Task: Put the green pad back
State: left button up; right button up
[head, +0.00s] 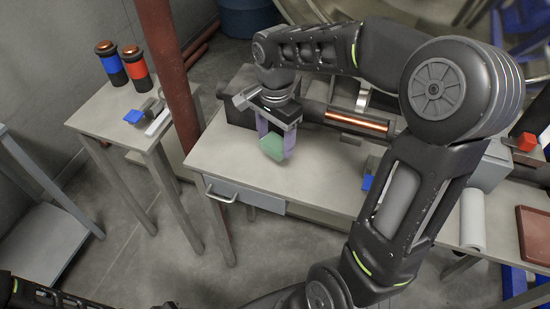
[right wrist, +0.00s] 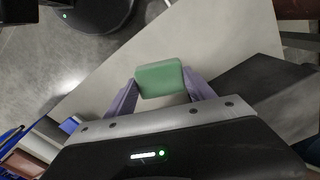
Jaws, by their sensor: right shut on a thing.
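The green pad (head: 274,148) is a small block held between the purple fingers of my right gripper (head: 276,142). The gripper is shut on it above the left part of the grey worktable (head: 225,150). In the right wrist view the pad (right wrist: 160,79) sits between both fingertips of the gripper (right wrist: 161,88), over the light tabletop. I cannot tell exactly how high the pad is above the table. My left gripper is not in view; only a dark part of my left arm shows at the bottom left.
A red post (head: 170,70) stands at the table's left end. A side table (head: 95,112) holds a blue canister (head: 112,68), a red canister (head: 136,72) and a blue-ended tool (head: 134,116). A machine with a copper rod (head: 357,122) lies behind.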

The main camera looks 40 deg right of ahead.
aim_at(276, 142)
jog(key=shift+f, duration=1.45)
jog(key=shift+f, duration=1.9)
jog(key=shift+f, duration=0.1)
jog(key=o, duration=1.4)
notch_tip(276, 142, up, 12)
jog(key=shift+r, duration=0.15)
